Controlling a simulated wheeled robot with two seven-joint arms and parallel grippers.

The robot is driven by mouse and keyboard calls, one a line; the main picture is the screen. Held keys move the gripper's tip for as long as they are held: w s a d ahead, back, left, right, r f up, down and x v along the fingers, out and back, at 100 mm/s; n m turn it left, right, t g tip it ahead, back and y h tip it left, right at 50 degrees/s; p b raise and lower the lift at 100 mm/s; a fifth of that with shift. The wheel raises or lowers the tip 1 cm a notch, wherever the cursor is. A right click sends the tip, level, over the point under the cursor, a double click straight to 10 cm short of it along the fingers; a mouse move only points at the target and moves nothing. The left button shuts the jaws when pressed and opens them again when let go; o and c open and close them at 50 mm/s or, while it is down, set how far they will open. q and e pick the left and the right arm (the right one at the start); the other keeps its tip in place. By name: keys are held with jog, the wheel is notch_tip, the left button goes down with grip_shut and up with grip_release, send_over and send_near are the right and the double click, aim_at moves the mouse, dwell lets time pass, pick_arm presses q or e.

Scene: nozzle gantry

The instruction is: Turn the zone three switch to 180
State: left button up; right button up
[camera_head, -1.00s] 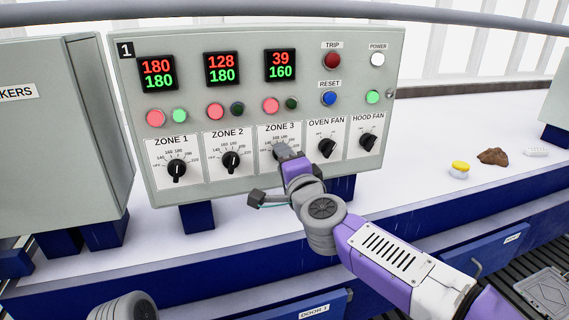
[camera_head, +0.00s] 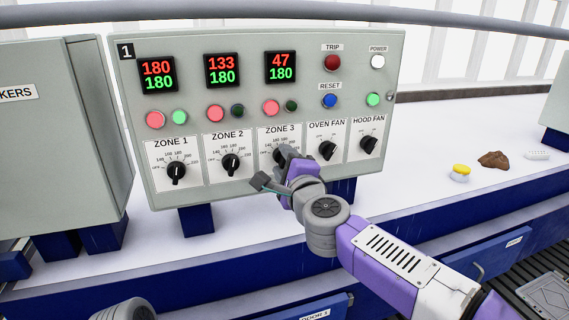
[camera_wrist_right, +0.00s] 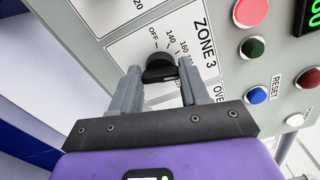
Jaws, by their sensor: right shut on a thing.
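The zone 3 switch (camera_head: 278,160) is a black rotary knob on the grey control panel (camera_head: 375,65), under the ZONE 3 label. My right gripper (camera_head: 288,160) is at this knob and hides part of it and its scale. In the right wrist view the knob (camera_wrist_right: 158,64) sits between the two grey fingertips of my right gripper (camera_wrist_right: 160,76), which are shut on it. The zone 3 display (camera_head: 281,67) reads 47 in red and 180 in green. My left gripper is not in view.
The zone 2 knob (camera_head: 231,163) is left of my gripper and the oven fan knob (camera_head: 327,150) close on its right. The RESET button (camera_head: 330,101) is above. A yellow-topped object (camera_head: 461,171) and a brown lump (camera_head: 493,160) lie on the white bench at right.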

jog(key=o, duration=1.1)
jog(key=shift+c, duration=0.2)
jog(key=v, duration=0.7)
jog(key=shift+s+b, duration=0.25)
jog(key=shift+b, duration=0.05)
